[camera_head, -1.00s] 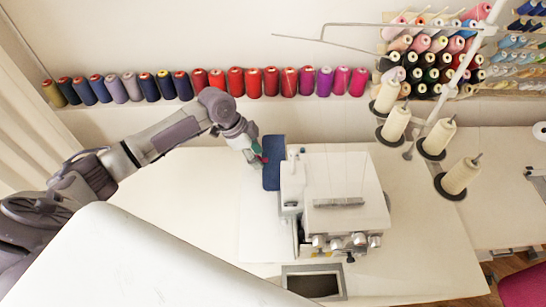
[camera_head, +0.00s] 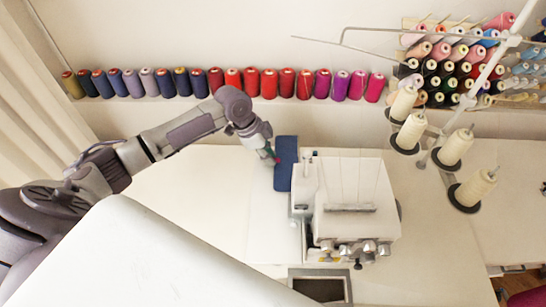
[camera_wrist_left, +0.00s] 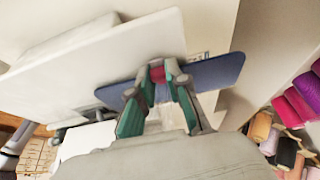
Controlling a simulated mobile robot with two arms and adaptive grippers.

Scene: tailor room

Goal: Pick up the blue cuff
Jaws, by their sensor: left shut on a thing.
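The blue cuff (camera_head: 286,164) is a flat blue strip beside the left side of the white sewing machine (camera_head: 358,200) in the head view. It also shows in the left wrist view (camera_wrist_left: 215,72), crossing in front of the fingers. My left gripper (camera_head: 272,157) reaches in from the left and is at the cuff's left edge. In the left wrist view its green-padded fingers (camera_wrist_left: 158,80) are shut on the cuff near its middle. The fingertips are partly hidden in the head view. My right gripper is not in view.
Several thread spools (camera_head: 233,82) line the shelf behind the table. Cream cones (camera_head: 455,147) on a thread stand are right of the machine. The white table (camera_head: 200,178) is clear left of the machine. A rectangular opening (camera_head: 320,288) lies in front.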

